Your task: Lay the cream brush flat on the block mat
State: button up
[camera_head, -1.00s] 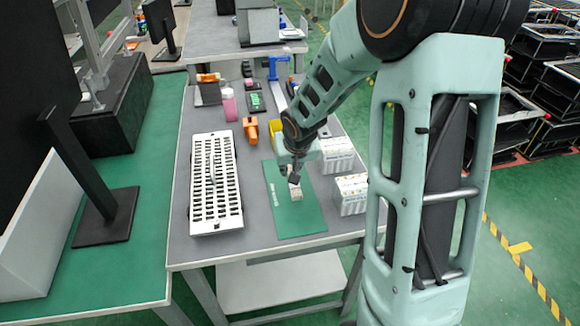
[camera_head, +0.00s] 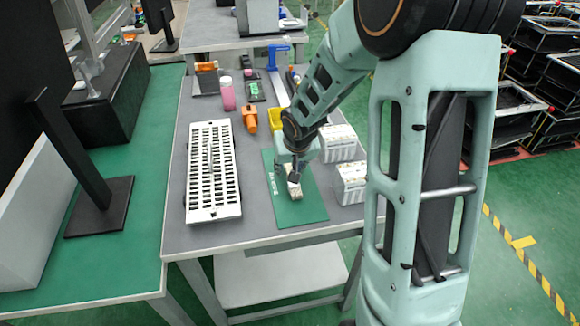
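A flat green mat (camera_head: 312,213) with pale lettering lies on the grey table; I take it to be the block mat. My gripper (camera_head: 293,181) points down over the middle of the mat. A small cream object (camera_head: 296,193) shows right at the fingertips, over the mat. It may be the cream brush, but it is too small and too covered to tell its shape, or whether it touches the mat. My gripper and wrist hide part of it. I cannot see whether the fingers are shut on it.
A white slotted rack (camera_head: 228,197) lies left of the mat. Two white box-like blocks (camera_head: 352,184) (camera_head: 340,146) stand to its right. An orange item (camera_head: 250,119), a pink bottle (camera_head: 227,96) and a yellow bin (camera_head: 276,119) sit farther back. The mat's front part is bare.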

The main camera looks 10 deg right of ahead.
jog(key=v, duration=1.2)
